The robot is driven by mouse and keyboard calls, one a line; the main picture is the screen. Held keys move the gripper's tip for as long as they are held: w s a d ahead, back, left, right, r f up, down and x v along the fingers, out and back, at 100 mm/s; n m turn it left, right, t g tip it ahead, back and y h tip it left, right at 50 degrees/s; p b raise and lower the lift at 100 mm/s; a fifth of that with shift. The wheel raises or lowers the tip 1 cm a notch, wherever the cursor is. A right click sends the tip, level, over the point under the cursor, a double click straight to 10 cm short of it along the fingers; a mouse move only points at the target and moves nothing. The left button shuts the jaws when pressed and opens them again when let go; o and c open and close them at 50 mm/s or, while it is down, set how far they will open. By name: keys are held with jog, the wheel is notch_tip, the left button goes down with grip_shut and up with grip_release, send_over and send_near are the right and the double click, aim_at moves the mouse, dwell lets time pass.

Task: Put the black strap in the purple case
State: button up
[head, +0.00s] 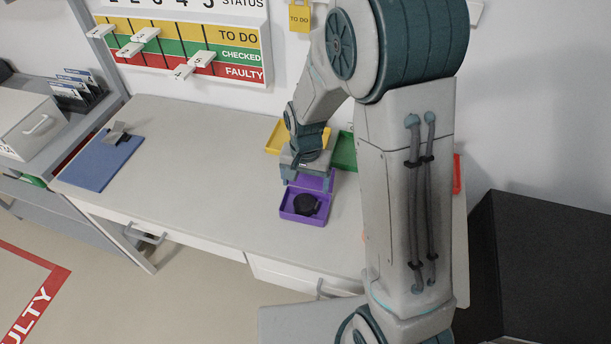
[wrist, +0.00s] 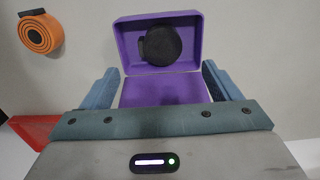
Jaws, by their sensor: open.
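The black strap, a dark round coil (head: 306,204), lies inside the purple case (head: 304,221) on the table. In the wrist view the strap (wrist: 162,45) sits within the walls of the case (wrist: 124,44). The case is open, and its purple lid (wrist: 165,92) lies back on the side nearer my gripper. My gripper (head: 308,180) is open and empty above the lid side of the case. In the wrist view its two fingers (wrist: 160,82) stand on either side of the lid, with visible gaps. The strap is apart from both fingers.
A yellow case (head: 278,136) and a green case (head: 343,152) stand behind my gripper. A red case (wrist: 38,130) and an orange coiled strap (wrist: 40,34) lie to one side.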

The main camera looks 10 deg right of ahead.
jog(key=s+d+r+n+t, duration=0.1)
jog(key=s+d+r, duration=0.3)
jog(key=s+r, duration=0.4)
jog(key=s+d+r+n+t, duration=0.2)
jog(key=s+d+r, duration=0.3)
jog(key=s+r, duration=0.3)
notch_tip(320, 180, up, 3)
jog(key=shift+s+f+n, duration=0.1)
jog(key=shift+s+n, duration=0.05)
jog(key=shift+n, duration=0.45)
jog(key=shift+d, duration=0.1)
dwell(0.4)
